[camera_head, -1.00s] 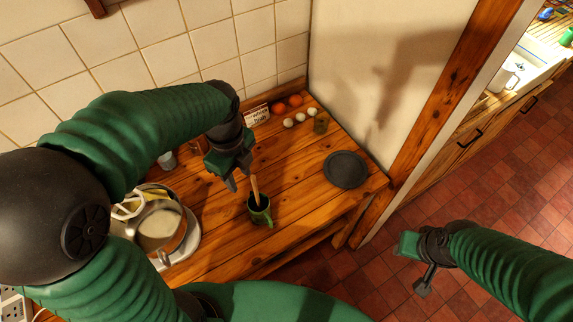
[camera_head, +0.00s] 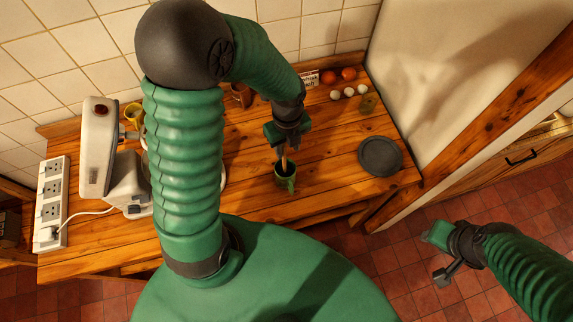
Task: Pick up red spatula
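A dark green mug (camera_head: 286,181) stands on the wooden counter with a wooden handle (camera_head: 284,163) sticking up out of it. No red spatula head shows; the lower end of this utensil is hidden inside the mug. My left gripper (camera_head: 285,147) points down just above the mug, with its fingertips at the upper part of the handle. I cannot tell whether its fingers touch or close on the handle. My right gripper (camera_head: 441,262) hangs over the tiled floor to the right, away from the counter, with nothing visible in it.
A dark round plate (camera_head: 380,156) lies right of the mug. A white mixer (camera_head: 97,145) and a power strip (camera_head: 54,203) are at left. Bare counter surrounds the mug.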

